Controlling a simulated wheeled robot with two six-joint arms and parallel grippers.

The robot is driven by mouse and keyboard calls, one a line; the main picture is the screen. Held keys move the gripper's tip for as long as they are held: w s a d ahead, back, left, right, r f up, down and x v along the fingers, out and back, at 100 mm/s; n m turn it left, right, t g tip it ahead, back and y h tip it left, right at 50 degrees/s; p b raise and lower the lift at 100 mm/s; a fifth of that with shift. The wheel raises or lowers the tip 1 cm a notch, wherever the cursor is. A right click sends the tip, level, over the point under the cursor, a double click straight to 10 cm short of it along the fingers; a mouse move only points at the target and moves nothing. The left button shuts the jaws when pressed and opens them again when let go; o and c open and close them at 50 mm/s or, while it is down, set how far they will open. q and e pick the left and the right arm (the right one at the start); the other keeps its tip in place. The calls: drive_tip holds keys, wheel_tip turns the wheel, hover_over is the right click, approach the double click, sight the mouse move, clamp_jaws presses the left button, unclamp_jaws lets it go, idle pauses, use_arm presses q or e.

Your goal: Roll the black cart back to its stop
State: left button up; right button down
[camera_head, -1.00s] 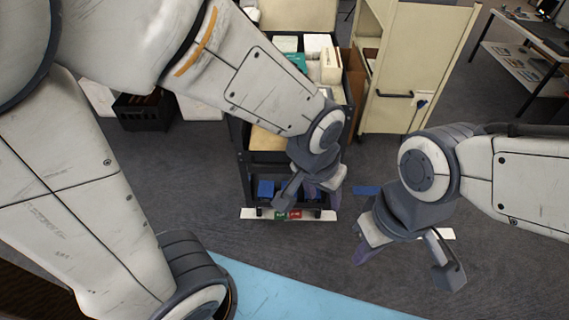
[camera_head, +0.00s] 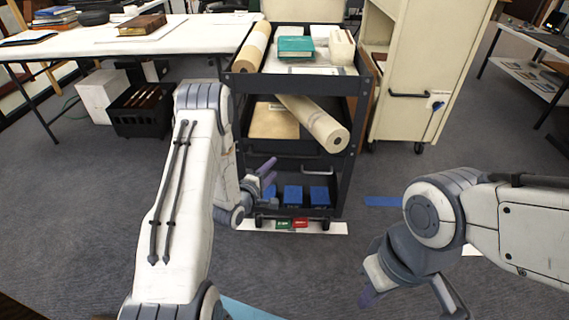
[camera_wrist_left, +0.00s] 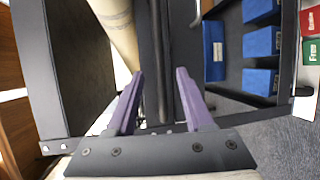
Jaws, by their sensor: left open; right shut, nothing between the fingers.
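The black cart (camera_head: 300,84) stands upright in the middle of the head view, with three shelf levels. My left gripper (camera_head: 264,178) is at the cart's front left, level with its lower part. My right gripper (camera_head: 412,298) is shut and empty, low on the right, apart from the cart.
The cart carries a teal box (camera_head: 296,47), paper rolls (camera_head: 318,125) and blue boxes (camera_head: 293,194). A cream cabinet (camera_head: 405,75) on casters stands close on its right. A white table (camera_head: 170,38) and a black crate (camera_head: 140,110) are behind left. Carpet is clear in front.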

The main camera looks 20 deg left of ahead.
sight(283, 158)
use_arm(q)
drive_tip(key=b+x, duration=0.2)
drive_tip(key=x, duration=0.7)
drive_tip(key=shift+w, duration=0.4)
drive_tip(key=shift+d, duration=0.1)
clamp_jaws()
idle(0.8)
